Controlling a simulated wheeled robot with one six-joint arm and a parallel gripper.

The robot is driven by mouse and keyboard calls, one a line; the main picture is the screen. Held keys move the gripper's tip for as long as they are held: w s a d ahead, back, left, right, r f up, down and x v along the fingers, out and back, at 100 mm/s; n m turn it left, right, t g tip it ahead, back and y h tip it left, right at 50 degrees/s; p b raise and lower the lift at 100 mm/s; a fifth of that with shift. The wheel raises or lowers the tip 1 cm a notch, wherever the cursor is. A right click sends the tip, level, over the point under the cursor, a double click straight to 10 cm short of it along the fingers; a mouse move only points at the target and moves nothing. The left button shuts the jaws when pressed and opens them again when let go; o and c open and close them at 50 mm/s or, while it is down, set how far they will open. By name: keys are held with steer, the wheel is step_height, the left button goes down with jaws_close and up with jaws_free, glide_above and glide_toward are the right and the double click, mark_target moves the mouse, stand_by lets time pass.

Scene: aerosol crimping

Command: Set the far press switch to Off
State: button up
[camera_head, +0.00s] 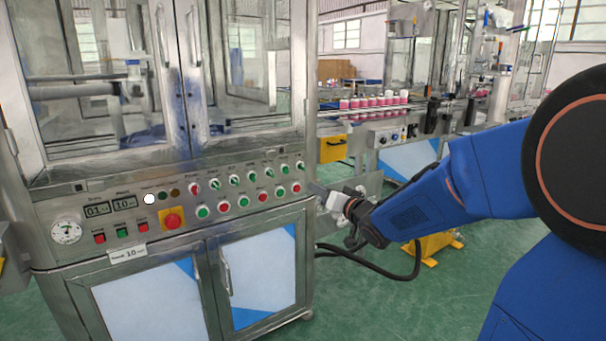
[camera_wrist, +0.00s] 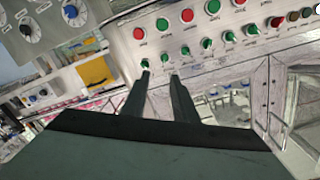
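The steel control panel (camera_head: 150,205) of the near machine carries a row of green-handled rotary switches, with a red one at the left end. The row's rightmost switch (camera_head: 300,165) also shows in the wrist view (camera_wrist: 145,63), at the left end of the row. Labels are too small to read, so I cannot tell which is the far press switch or its setting. My gripper (camera_head: 317,188) is near the panel's right edge. In the wrist view my gripper (camera_wrist: 160,74) is open, its dark fingers apart with nothing between; the left fingertip appears just below the end switch. Contact cannot be told.
Red and green push buttons (camera_head: 243,201) line the row below the switches. A large red button on yellow (camera_head: 172,218) is farther left. Glass doors (camera_head: 240,60) stand above the panel. A second machine with red-and-white cans (camera_head: 375,101) stands behind. Green floor (camera_head: 400,310) is clear below.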

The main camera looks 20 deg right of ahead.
glide_toward(289, 170)
steer(key=shift+y, duration=0.3)
steer(key=x, duration=0.8)
steer(key=shift+w+f, duration=0.15)
steer(key=shift+w, duration=0.15)
jaws_close()
